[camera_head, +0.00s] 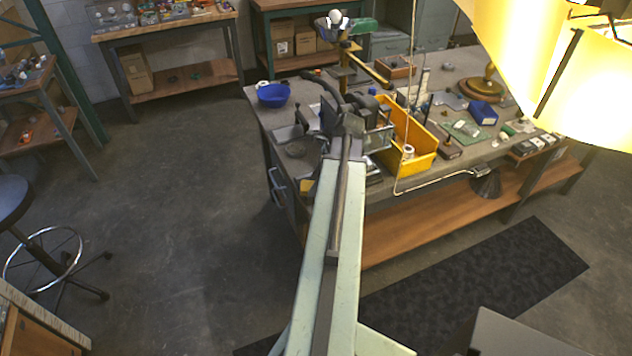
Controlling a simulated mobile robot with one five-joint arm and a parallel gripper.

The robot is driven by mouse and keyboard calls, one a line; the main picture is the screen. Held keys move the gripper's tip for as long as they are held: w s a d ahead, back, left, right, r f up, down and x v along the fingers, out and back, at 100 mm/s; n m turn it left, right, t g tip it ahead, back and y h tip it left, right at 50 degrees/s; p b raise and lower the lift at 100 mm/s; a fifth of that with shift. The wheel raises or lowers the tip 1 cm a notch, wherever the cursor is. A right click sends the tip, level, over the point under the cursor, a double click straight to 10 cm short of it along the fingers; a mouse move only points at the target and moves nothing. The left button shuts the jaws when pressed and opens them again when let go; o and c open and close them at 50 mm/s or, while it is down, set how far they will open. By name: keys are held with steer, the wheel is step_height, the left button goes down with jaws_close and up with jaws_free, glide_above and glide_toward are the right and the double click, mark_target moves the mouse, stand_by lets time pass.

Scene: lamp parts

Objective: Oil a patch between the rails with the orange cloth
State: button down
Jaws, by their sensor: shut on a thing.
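My gripper (345,122) is at the far end of my pale green arm, over the left part of the workbench (262,108). Its fingers are small and dark and blend with dark metal parts there. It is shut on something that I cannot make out. I cannot pick out the orange cloth; my arm and the dark parts may hide it. The rails and the patch between them cannot be told apart from the metal parts around my gripper.
Several small parts and a blue box (483,113) lie farther right. A glowing lampshade (520,50) fills the upper right. The floor at left is open beside a stool (14,200).

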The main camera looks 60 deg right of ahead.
steer(key=shift+f+b, duration=0.5)
steer(key=shift+f, duration=0.1)
steer(key=shift+w+d+r, duration=0.1)
steer(key=shift+w+d, duration=0.5)
steer(key=shift+w, duration=0.15)
steer(key=shift+w+d+r, duration=0.1)
steer(key=shift+w+d, duration=0.45)
steer(key=shift+w, duration=0.2)
steer(key=shift+w+d, duration=0.65)
steer(key=shift+w, duration=0.2)
steer(key=shift+w+d, duration=0.65)
steer(key=shift+w, duration=0.15)
steer(key=shift+s+a, duration=0.8)
steer(key=shift+s, duration=0.3)
steer(key=shift+s+a, duration=0.85)
steer(key=shift+s, duration=0.2)
steer(key=shift+s+a, duration=0.8)
steer(key=shift+s, duration=0.3)
steer(key=shift+w+r+p, duration=0.1)
steer(key=shift+p, duration=0.2)
step_height(320, 180, up, 6)
steer(key=p, duration=0.5)
steer(key=shift+p, duration=0.4)
